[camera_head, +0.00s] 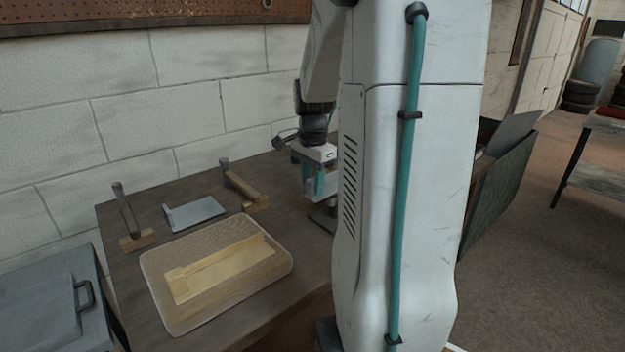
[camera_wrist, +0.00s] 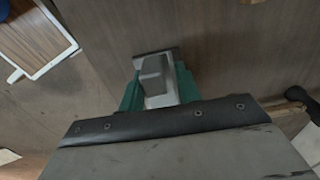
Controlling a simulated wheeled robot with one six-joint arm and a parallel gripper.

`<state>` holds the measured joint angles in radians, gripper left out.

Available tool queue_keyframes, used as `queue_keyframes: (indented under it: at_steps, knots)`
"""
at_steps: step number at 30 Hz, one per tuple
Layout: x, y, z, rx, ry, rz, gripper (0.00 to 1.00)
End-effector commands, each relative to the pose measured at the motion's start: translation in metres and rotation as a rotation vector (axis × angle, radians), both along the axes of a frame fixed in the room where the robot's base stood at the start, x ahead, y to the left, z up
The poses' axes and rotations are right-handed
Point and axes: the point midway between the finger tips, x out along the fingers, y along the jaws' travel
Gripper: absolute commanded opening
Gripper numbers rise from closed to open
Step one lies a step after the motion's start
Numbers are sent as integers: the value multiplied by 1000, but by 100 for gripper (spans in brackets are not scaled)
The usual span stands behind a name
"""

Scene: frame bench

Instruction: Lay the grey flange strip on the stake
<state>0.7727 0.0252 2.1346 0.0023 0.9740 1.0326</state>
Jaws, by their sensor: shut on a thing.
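My gripper (camera_head: 319,184) is at the back right of the bench, partly hidden by my own column. In the wrist view its teal fingers (camera_wrist: 158,88) are shut on a grey metal piece (camera_wrist: 153,70). A thin dark bar or plate shows at that piece's far end. I cannot tell whether this is the flange strip or the stake. A light grey plate (camera_head: 197,213) with a raised left edge lies flat on the bench, apart from my gripper. Below my gripper, a small grey plate-like thing (camera_head: 322,218) is partly hidden by my column.
A mesh tray (camera_head: 157,290) with a pale wooden piece (camera_head: 222,270) stands at the bench's front. Two wooden blocks with uprights (camera_head: 137,240) (camera_head: 246,190) flank the grey plate. A grey case (camera_head: 45,310) is at left. The block wall stands behind.

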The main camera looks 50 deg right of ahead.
Motion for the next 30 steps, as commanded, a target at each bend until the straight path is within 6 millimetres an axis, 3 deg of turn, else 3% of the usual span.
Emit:
queue_keyframes:
  at_steps: [7,8,10,20,30]
  knots:
    - [0,0,-5,0,0,0,0]
    - [0,0,-5,0,0,0,39]
    - [0,0,-5,0,0,0,58]
    - [0,0,-2,0,-1,0,59]
    - [0,0,50,-3,-2,0,59]
